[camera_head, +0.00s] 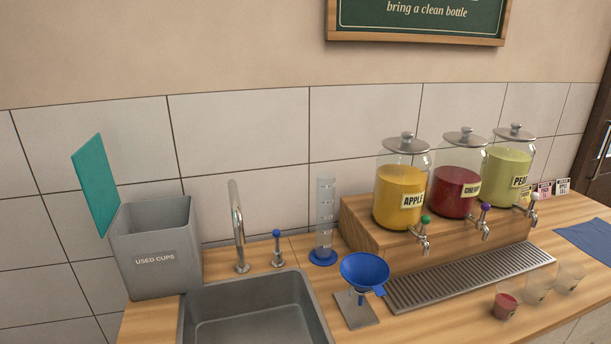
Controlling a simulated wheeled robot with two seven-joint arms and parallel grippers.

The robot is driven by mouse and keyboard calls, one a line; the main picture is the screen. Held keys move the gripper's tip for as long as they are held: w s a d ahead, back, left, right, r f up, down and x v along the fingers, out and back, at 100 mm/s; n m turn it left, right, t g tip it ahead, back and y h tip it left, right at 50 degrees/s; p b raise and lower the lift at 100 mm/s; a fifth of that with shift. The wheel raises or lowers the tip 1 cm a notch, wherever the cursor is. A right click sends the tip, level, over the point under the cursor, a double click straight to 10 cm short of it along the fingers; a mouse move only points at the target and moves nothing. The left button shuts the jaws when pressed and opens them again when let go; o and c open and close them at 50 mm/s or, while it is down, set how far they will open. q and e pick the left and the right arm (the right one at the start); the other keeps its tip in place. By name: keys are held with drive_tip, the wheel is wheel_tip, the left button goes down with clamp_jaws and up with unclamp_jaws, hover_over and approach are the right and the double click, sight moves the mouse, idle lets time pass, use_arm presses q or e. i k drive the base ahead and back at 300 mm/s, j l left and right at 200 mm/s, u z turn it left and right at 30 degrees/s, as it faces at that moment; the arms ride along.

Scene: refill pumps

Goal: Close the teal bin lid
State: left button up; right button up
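The teal lid (97,186) stands up, tilted, at the left edge of a grey bin (155,270) labelled "USED CUPS". The lid is open and the bin's top is uncovered. The bin stands at the left end of the wooden counter, next to the sink. Neither of my grippers shows in the head view.
A sink (250,315) with a tall faucet (237,225) lies right of the bin. A measuring cylinder (325,215), a blue funnel (365,270) on a stand, juice dispensers (458,190) on a wooden riser, a drip tray (470,278) and cups (537,290) stand further right.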

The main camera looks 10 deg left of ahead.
sight(93, 169)
drive_tip(key=u, duration=1.3)
